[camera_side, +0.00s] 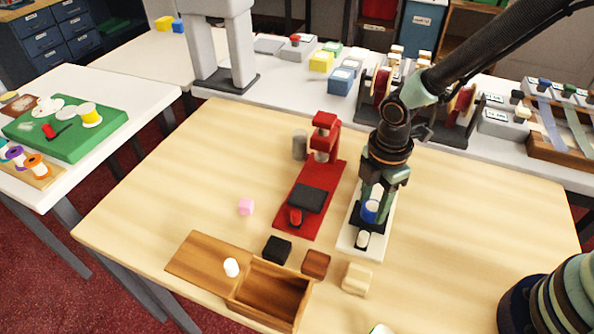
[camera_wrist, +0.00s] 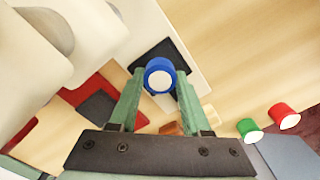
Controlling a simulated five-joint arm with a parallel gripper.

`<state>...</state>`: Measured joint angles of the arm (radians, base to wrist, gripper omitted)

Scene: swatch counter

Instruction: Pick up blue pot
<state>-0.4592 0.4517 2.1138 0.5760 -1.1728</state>
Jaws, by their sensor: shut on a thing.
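The blue pot (camera_side: 370,211) is a small blue cylinder, seen in the side view between the fingers of my gripper (camera_side: 372,199). In the wrist view the blue pot (camera_wrist: 160,74) shows a white round end. The green fingers of my gripper (camera_wrist: 158,82) are shut on it from both sides. The pot is over the dark pad of a white stand (camera_side: 349,239). I cannot tell whether it touches the pad. My fingers hide part of the pot.
A red press (camera_side: 325,171) stands close left of my gripper. In front lie a black block (camera_side: 277,249), a brown block (camera_side: 316,263), a cream block (camera_side: 357,278) and an open wooden box (camera_side: 270,292). A pink cube (camera_side: 246,207) lies left. The table's right side is mostly clear.

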